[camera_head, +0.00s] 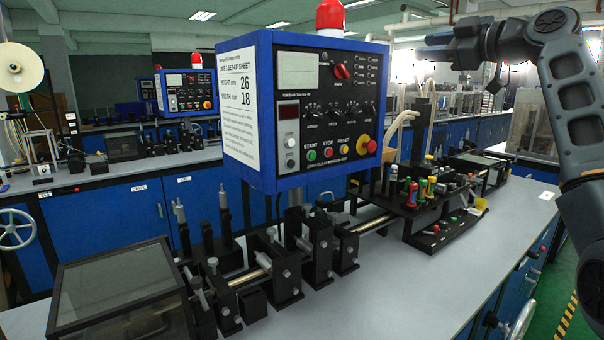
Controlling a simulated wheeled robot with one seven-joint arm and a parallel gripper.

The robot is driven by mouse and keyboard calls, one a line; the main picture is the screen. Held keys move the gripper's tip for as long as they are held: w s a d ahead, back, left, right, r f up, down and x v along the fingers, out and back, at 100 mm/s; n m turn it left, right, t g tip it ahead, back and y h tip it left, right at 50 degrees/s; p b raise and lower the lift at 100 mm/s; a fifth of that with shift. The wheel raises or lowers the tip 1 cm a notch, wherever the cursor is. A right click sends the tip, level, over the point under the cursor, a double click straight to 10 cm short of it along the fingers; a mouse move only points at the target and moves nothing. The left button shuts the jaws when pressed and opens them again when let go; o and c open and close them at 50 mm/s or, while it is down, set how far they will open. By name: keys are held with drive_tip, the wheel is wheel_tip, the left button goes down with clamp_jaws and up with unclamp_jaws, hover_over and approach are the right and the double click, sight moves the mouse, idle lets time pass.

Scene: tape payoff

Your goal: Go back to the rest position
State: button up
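My gripper (432,47) is at the upper right, at the end of my dark arm, which rises along the right edge and bends left. It is held in the air, well above the workbench (390,285) and apart from everything on it. It is seen small and side-on against a bright background. I cannot make out whether its fingers are open or shut, and no held object shows.
A blue control box (300,110) with a red beacon (330,15) stands high over the bench. Below it are black clamp blocks on a rod (270,265), a glass-lidded box (115,290) and a black rack (420,195) of coloured-handled tools. The bench's front right is clear.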

drive_tip(key=s+a+f+m+h+b, duration=0.1)
drive_tip(key=s+f+m+h, duration=0.15)
drive_tip(key=f, duration=1.25)
drive_tip(key=s+f+m+h+b, duration=0.15)
drive_tip(key=f+m, duration=0.25)
drive_tip(key=f, duration=1.1)
drive_tip(key=s+a+f+m+h+b, duration=0.1)
drive_tip(key=s+f+m+h, duration=0.1)
drive_tip(key=s+f, duration=0.7)
drive_tip(key=s+a+f+m+h+b, duration=0.1)
drive_tip(key=s+f+m, duration=0.35)
drive_tip(key=f, duration=0.95)
drive_tip(key=s+f+h+b, duration=0.1)
drive_tip(key=s+f, duration=0.3)
drive_tip(key=s, duration=0.5)
drive_tip(key=s+a+f+m+h, duration=0.1)
drive_tip(key=s+f, duration=0.3)
drive_tip(key=s, duration=0.5)
drive_tip(key=s+f+h+b, duration=0.1)
drive_tip(key=s+f, duration=0.2)
drive_tip(key=s, duration=0.6)
drive_tip(key=s+r+b, duration=0.1)
drive_tip(key=s+r, duration=0.3)
drive_tip(key=s, duration=0.7)
drive_tip(key=s+a+r+m+b, duration=0.1)
drive_tip(key=s+r, duration=0.3)
drive_tip(key=s, duration=0.8)
drive_tip(key=shift+s+b, duration=0.25)
drive_tip(key=shift+b, duration=0.3)
